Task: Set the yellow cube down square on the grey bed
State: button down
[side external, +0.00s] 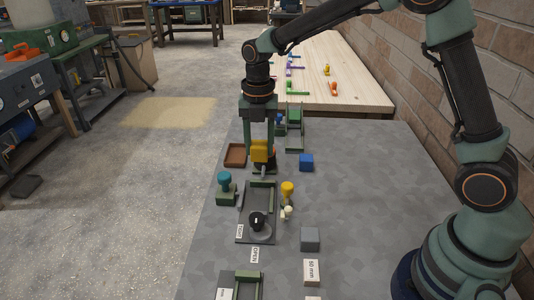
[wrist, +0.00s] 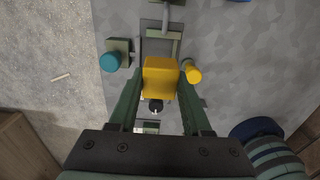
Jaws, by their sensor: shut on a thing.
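My gripper (side external: 260,148) is shut on the yellow cube (side external: 260,154), held between its two green fingers. In the wrist view the cube (wrist: 161,75) sits between the fingers (wrist: 160,88) and covers part of what lies beneath. The grey bed (side external: 258,202), a dark plate with green rails along its far and right sides, lies in front of the cube in the side view. The cube looks above and beyond the bed's far end; its exact height is unclear. The bed also shows partly behind the cube in the wrist view (wrist: 156,47).
A teal knob (side external: 224,178) stands left of the bed, a yellow knob (side external: 288,188) right, a black knob (side external: 257,220) at its near end. The table's right side is clear.

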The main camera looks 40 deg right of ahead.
aim_at(260, 194)
notch_tip(260, 194, down, 12)
jog(key=shift+r, duration=0.1)
dwell(0.4)
jog(key=c, duration=0.6)
grip_release()
jog(key=shift+c, duration=0.2)
